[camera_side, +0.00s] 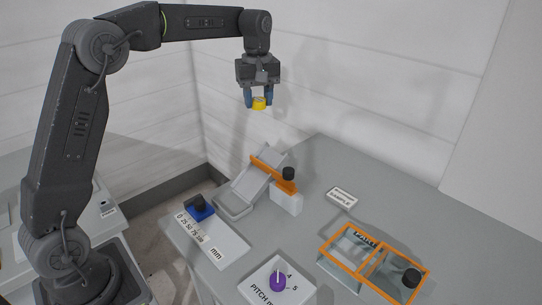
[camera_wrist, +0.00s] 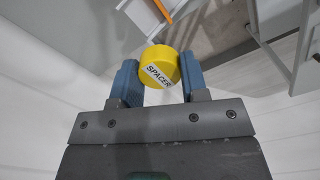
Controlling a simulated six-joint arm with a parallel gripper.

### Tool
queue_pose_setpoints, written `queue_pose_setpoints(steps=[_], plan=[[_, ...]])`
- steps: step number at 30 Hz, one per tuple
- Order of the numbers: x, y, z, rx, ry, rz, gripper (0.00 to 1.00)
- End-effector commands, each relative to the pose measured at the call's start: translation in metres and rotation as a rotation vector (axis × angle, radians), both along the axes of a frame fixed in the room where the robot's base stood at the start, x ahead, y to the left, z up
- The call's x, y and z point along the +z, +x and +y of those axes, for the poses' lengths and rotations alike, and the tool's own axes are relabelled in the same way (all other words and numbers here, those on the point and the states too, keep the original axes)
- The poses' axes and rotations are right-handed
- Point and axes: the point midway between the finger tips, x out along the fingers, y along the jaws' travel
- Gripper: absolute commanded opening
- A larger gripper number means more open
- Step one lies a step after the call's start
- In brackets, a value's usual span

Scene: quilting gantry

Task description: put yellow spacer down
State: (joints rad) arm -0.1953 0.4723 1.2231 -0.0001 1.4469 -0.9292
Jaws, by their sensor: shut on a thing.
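The yellow spacer (camera_side: 259,103) is a short yellow cylinder. In the wrist view the spacer (camera_wrist: 162,66) shows the word SPACER on its side. My gripper (camera_side: 259,98) is shut on it, with one blue finger on each side, and holds it high above the grey table (camera_side: 315,222). In the wrist view my gripper's fingertips (camera_wrist: 158,75) flank the spacer. Nothing is under the spacer close by.
A grey chute (camera_side: 243,192) with an orange bar (camera_side: 274,174) stands at the table's back left. A blue slider (camera_side: 199,208) sits on a mm scale (camera_side: 215,242). A purple knob (camera_side: 277,280) is at the front. An orange-framed clear box (camera_side: 374,262) is at right.

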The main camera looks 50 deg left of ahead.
Motion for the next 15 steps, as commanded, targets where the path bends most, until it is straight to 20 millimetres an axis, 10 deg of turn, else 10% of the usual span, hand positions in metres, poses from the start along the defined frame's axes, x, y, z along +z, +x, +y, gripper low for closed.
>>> queue_pose_setpoints(steps=[6,15], plan=[[0.0,-0.015,0.071,0.005,0.0,-0.001,0.18],[-0.022,-0.024,0.098,-0.004,-0.002,0.003,0.18]])
